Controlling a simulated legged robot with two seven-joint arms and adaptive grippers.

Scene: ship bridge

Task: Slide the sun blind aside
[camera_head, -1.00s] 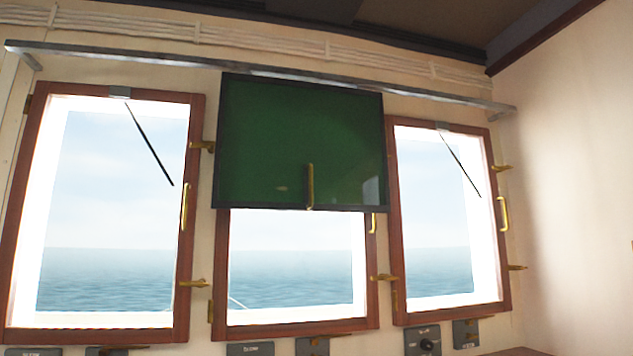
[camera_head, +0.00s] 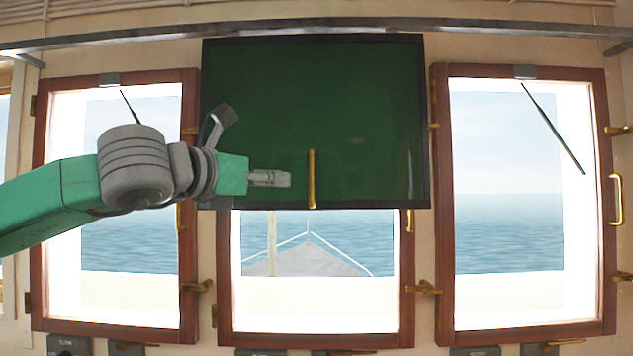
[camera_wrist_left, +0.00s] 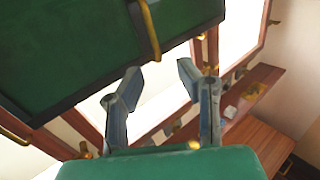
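The sun blind (camera_head: 360,110) is a dark green panel with a black frame, hanging from a grey rail (camera_head: 480,25) over the upper part of the middle window. Its upright brass handle (camera_head: 311,180) is near the lower middle. My left gripper (camera_head: 285,179) is in front of the blind, just left of the handle in the head view. In the left wrist view the blind (camera_wrist_left: 90,50) and its handle (camera_wrist_left: 150,30) are above the gripper (camera_wrist_left: 158,72). The two fingers are spread apart with nothing between them, and the handle is beyond the fingertips. My right gripper is not visible.
The rail runs above all the windows. Wood-framed windows stand at left (camera_head: 188,240) and right (camera_head: 605,250), with brass latches and handles. Small grey control boxes (camera_head: 68,345) line the bottom edge. In the wrist view a wooden ledge (camera_wrist_left: 265,115) lies below.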

